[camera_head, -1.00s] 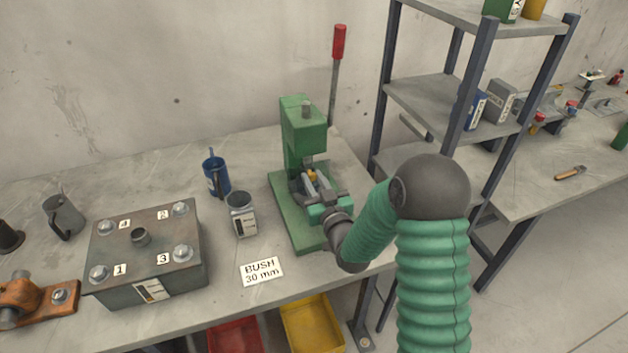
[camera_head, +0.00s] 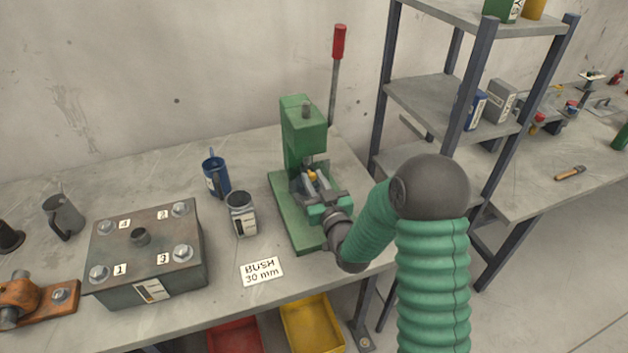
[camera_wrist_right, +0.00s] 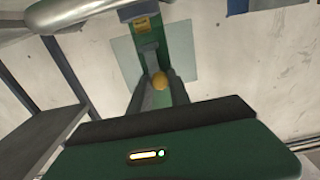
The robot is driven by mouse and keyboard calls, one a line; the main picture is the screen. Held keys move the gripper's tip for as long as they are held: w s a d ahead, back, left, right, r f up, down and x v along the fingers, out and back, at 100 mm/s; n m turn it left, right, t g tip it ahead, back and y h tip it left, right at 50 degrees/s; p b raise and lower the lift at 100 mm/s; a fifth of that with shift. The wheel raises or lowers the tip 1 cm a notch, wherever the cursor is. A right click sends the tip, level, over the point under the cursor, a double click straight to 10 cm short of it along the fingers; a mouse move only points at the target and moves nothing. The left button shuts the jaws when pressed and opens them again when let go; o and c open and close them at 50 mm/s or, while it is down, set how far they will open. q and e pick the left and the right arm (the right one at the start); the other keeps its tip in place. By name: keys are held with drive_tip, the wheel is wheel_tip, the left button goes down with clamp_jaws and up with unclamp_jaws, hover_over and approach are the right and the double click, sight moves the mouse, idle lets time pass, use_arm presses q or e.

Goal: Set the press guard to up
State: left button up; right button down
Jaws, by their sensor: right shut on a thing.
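The green arbor press (camera_head: 301,134) stands on the bench, its lever with a red grip (camera_head: 339,42) rising behind it. My right gripper (camera_head: 318,183) is at the front of the press, under its head, with its fingers closed around a small yellow-orange knob (camera_head: 312,175). The knob also shows between the fingers in the right wrist view (camera_wrist_right: 160,80). A pale, see-through panel, apparently the press guard (camera_wrist_right: 124,62), lies behind the knob in the wrist view. In the head view the gripper mostly hides the guard. My left gripper is out of view.
A blue mug (camera_head: 215,177) and a grey labelled jar (camera_head: 241,214) stand left of the press. A bolted steel block (camera_head: 150,250) is farther left. A "BUSH 30 mm" card (camera_head: 262,271) lies in front. A shelf rack (camera_head: 455,95) stands close on the right.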

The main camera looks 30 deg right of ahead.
wheel_tip(320, 180, up, 9)
drive_tip(key=p, duration=0.4)
drive_tip(key=shift+d+p, duration=0.1)
drive_tip(key=shift+p, duration=0.3)
drive_tip(key=shift+r, duration=0.1)
drive_tip(key=c, duration=1.2)
unclamp_jaws()
drive_tip(key=shift+c, duration=0.2)
